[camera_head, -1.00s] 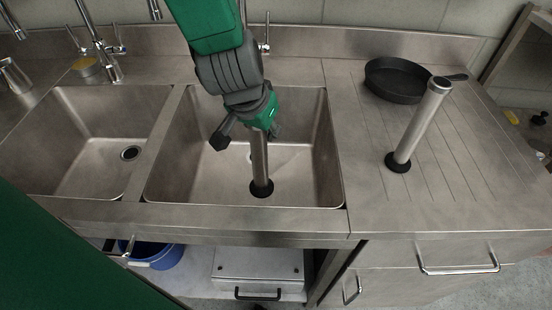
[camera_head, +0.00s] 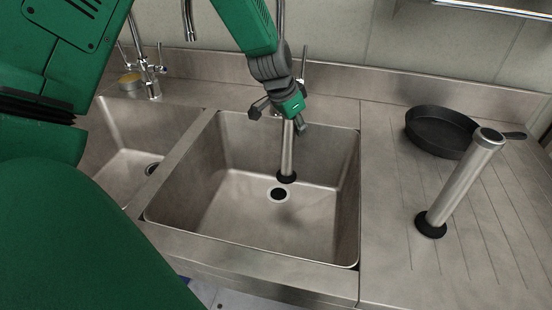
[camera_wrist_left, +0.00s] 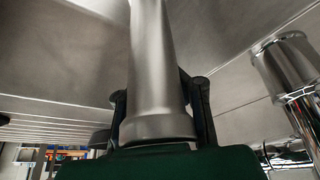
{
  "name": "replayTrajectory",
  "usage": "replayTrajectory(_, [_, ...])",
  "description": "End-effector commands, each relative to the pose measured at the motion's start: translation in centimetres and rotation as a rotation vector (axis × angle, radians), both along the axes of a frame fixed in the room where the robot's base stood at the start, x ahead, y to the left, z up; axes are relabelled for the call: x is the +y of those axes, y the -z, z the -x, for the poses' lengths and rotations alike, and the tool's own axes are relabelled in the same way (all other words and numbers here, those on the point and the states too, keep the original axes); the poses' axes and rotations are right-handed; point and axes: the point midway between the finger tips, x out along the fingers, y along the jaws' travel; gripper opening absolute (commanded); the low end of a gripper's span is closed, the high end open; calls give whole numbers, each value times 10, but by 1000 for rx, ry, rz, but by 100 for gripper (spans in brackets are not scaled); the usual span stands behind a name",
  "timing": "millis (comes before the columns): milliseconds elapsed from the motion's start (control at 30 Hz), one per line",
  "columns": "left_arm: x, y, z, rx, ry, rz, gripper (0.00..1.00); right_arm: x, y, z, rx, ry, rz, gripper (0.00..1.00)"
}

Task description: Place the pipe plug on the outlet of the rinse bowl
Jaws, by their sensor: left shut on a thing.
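A steel pipe plug (camera_head: 287,150) with a black base hangs upright inside the middle sink bowl (camera_head: 215,225). My left gripper (camera_head: 280,114) is shut around its upper part. In the left wrist view the plug's steel tube (camera_wrist_left: 153,70) stands between the two dark fingers (camera_wrist_left: 160,108). The bowl's dark round outlet (camera_head: 279,194) is uncovered, just in front of the plug's base in the picture. The height of the base above the bowl floor is hard to tell. My right gripper is not in view.
A second steel pipe (camera_head: 466,180) with a black base stands on the drainboard (camera_head: 390,230), beside a black pan (camera_head: 440,131). Another bowl (camera_head: 120,170) lies to the left, with a tap (camera_head: 148,70) behind. The bowl's walls surround the held plug.

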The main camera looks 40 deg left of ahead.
Motion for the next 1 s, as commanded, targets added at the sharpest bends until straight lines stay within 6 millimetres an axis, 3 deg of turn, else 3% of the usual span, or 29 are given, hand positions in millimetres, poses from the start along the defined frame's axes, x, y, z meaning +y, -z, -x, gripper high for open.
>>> replayTrajectory(267, [43, 10, -2, -3, 31, 5, 0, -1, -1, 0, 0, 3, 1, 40])
replayTrajectory(400, [52, 32, -1, 1, 33, 11, 0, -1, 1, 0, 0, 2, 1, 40])
replayTrajectory(600, [50, 67, -1, 1, 34, 10, 0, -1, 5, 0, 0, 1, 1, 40])
replayTrajectory(833, [41, 79, -2, -2, 35, 0, 0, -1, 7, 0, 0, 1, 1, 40])
replayTrajectory(1000, [40, 103, -2, 0, 35, 0, 0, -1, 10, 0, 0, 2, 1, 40])
